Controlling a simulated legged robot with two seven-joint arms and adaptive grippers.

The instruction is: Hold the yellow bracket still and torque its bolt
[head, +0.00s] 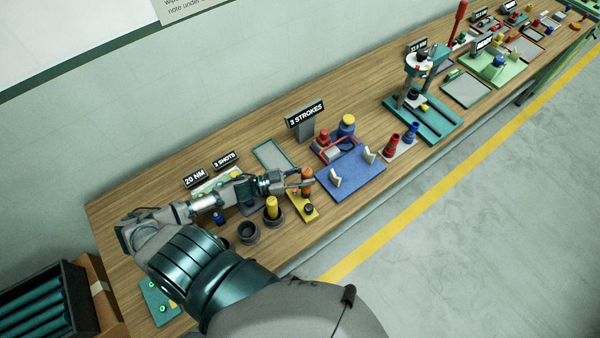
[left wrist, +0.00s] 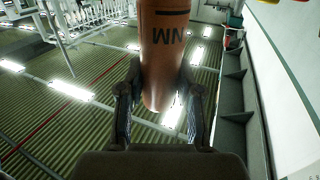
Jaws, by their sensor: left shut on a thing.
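My left gripper (head: 304,184) is shut on an orange-brown cylindrical tool (head: 307,174). In the left wrist view the tool (left wrist: 164,60) stands between the two fingers, with dark letters "NM" on it. The yellow bracket (head: 295,199) lies on the bench just below the gripper in the head view. A dark bolt-like knob (head: 309,209) sits at its front end. I cannot tell whether the tool touches the bracket. My right gripper is not in view.
A yellow cylinder (head: 271,206) stands in a dark holder left of the bracket, near an empty dark ring (head: 248,232).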

